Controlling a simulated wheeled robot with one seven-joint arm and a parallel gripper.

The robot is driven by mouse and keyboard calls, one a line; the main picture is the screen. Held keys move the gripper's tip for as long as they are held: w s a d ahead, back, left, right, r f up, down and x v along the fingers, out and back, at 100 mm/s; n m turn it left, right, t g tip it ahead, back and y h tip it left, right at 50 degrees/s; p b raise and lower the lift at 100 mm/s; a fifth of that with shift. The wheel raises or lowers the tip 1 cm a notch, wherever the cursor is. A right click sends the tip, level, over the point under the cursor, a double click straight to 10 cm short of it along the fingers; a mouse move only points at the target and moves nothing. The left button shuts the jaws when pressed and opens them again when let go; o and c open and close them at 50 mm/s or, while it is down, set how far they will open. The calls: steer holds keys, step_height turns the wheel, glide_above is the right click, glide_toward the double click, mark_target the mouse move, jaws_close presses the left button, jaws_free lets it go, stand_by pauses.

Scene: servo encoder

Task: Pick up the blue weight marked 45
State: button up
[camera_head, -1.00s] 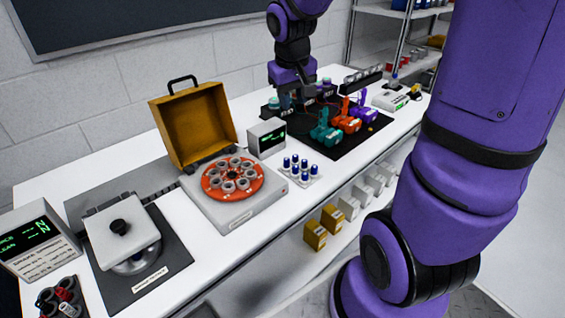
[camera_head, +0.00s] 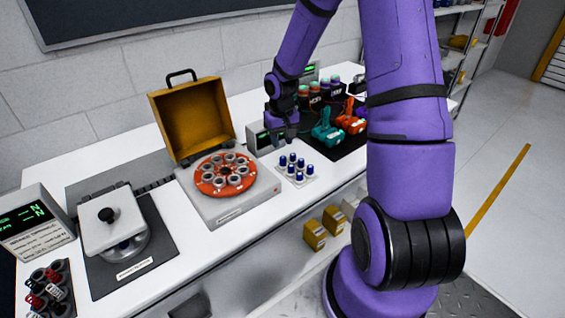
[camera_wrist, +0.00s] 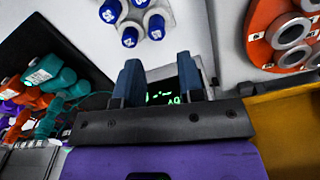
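Several blue-topped weights (camera_head: 291,162) stand upright on a small white tray (camera_head: 310,180) on the bench, right of the orange disc. In the wrist view, blue weights (camera_wrist: 130,37) with white markings show at the top, partly cut off by the frame edge. The markings are too small to tell which one is 45. My gripper (camera_wrist: 160,80) is open and empty, its two dark fingers apart. It also shows in the head view (camera_head: 283,138), above and just behind the tray, in front of a small display box, touching no weight.
A small display box (camera_head: 257,140) stands close behind my gripper. The orange disc device (camera_head: 225,172) is left of the tray, with an open yellow case (camera_head: 192,120) behind. Teal tools (camera_head: 327,132) and orange tools (camera_head: 354,122) lie on a black mat to the right.

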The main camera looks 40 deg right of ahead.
mark_target(283, 157)
steer(key=f, duration=0.8)
steer(key=shift+s+d, duration=0.2)
jaws_close()
